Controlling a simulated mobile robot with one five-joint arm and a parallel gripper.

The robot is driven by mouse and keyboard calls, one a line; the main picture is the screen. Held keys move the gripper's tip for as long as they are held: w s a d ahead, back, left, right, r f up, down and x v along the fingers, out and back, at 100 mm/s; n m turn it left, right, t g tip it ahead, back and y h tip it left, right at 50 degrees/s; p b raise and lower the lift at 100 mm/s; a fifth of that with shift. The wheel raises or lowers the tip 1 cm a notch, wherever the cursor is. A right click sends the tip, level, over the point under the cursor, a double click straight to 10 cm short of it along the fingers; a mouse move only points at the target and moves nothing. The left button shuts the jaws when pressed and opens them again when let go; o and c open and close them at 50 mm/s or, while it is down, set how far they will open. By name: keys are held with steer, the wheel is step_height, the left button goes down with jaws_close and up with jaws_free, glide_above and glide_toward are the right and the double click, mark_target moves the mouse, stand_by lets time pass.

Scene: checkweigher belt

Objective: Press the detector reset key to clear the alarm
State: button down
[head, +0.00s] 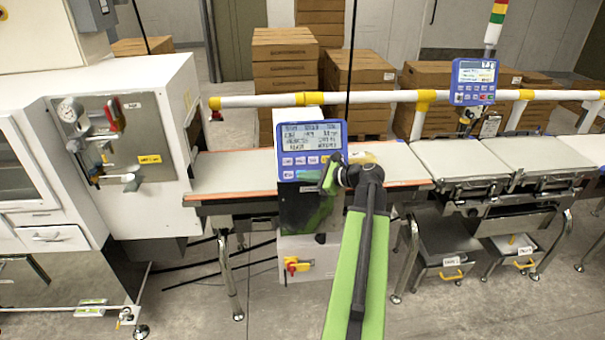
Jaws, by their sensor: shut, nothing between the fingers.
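The blue control panel (308,135) has a lit screen with lines of text above a row of small keys. It stands on the unit in front of the conveyor, at the middle of the head view. A yellowish key (326,159) shows at the right end of the row; its label is too small to read. My gripper (331,172) is shut and empty at the panel's lower right corner, close to the keys. Whether it touches the panel cannot be told. My green and black arm reaches up from the bottom and hides part of the unit below.
A second blue panel (474,80) stands on the right, below a red, yellow and green stack light (495,22). A white rail (260,101) with yellow joints runs behind the belt (235,172). A red and yellow switch (293,265) sits low on the unit. Cartons (285,75) stand behind.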

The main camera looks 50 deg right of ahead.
steer(key=shift+s+a+r+p, duration=0.35)
steer(key=shift+s+a+r, duration=0.1)
steer(key=shift+s+a, duration=0.15)
steer(key=shift+s+a+r+p, duration=0.35)
steer(key=shift+s+a+r, duration=0.1)
steer(key=shift+s, duration=0.25)
steer(key=s+a+r+p, duration=0.1)
steer(key=s+a, duration=0.1)
steer(key=s+a+r+p, duration=0.1)
steer(key=s, duration=0.1)
steer(key=shift+a+r+p, duration=0.1)
steer(key=shift+r+p, duration=0.25)
steer(key=shift+w, duration=0.15)
